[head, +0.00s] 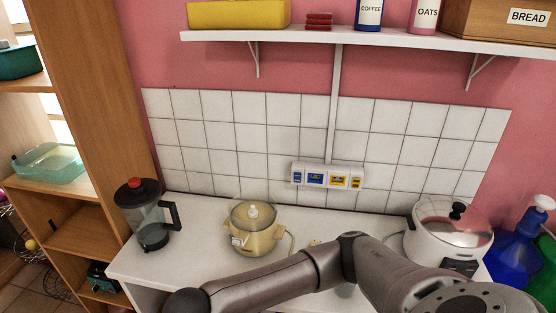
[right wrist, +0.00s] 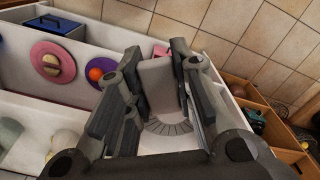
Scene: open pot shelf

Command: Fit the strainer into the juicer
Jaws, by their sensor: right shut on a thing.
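The cream juicer (head: 258,240) stands upright on the white counter in the head view, with a small white knob-like top at its middle and a spout at its left. In the right wrist view my right gripper (right wrist: 156,54) is shut on a flat grey-brown piece with a slotted curved edge, which looks like the strainer (right wrist: 158,88). The fingers hide parts of it. In the head view my right arm crosses in front of the counter, and its gripper is out of that picture. My left gripper is in neither view.
A blender jug (head: 152,225) stands left of the juicer and a white cooker (head: 447,247) at the right. A shelf (head: 350,38) hangs above.

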